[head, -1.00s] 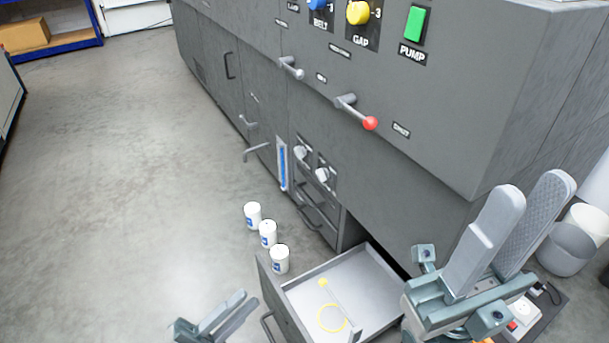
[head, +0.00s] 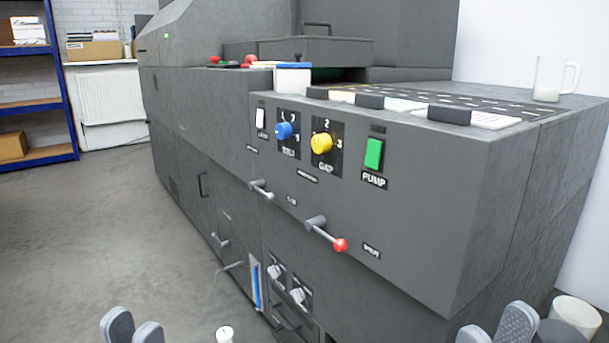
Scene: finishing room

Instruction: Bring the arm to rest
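My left gripper (head: 133,320) shows at the bottom left, with only its two fingertips in frame. They stand apart with nothing visible between them. My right gripper (head: 494,325) shows at the bottom right. Its two fingers are spread apart and empty. Both grippers are in front of and below the big grey machine (head: 420,210), and the rest of both arms is cut off by the bottom edge.
The machine carries a red-tipped lever (head: 340,244), a green pump switch (head: 373,154) and a yellow gap knob (head: 322,143). A glass mug (head: 555,78) sits on top. A white bin (head: 575,318) is at right. Floor at left is clear.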

